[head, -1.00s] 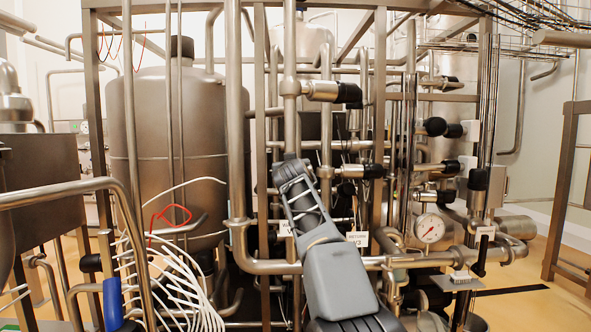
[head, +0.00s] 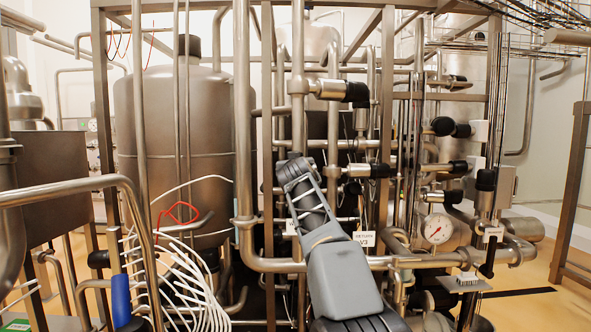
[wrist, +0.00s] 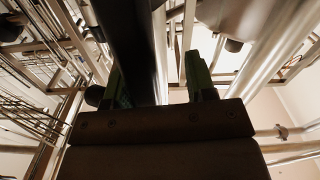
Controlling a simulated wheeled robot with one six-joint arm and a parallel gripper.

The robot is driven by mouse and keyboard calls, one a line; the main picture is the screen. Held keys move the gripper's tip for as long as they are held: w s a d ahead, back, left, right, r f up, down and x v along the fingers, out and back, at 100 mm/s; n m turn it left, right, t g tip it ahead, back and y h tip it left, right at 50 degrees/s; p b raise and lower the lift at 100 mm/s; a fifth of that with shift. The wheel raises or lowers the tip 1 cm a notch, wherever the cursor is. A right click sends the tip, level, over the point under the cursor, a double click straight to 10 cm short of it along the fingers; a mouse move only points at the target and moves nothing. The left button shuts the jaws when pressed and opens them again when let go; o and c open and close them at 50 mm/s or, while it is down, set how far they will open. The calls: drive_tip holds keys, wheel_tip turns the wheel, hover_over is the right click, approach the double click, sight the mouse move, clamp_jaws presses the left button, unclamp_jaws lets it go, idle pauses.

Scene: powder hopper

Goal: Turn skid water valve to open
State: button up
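I cannot tell for certain which part is the skid water valve. A lever with a blue grip (head: 121,298) hangs upright at the lower left of the head view. A black lever handle (head: 487,266) hangs down from a valve on the pipe at the right. My gripper (wrist: 158,78) shows in the wrist view with two green-padded fingers spread apart. In the head view my grey arm reaches up in front of the pipes, and the fingertips cannot be made out.
A steel tank (head: 175,120) stands behind frame posts at the left. A bent rail (head: 70,188) and white hoses (head: 180,285) fill the lower left. A pressure gauge (head: 437,229) and a horizontal pipe (head: 400,262) lie right of my arm. Open floor (head: 535,305) shows at the far right.

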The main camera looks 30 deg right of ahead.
drive_tip(key=b+v, duration=0.5)
drive_tip(key=v, duration=0.9)
drive_tip(key=shift+w, duration=0.1)
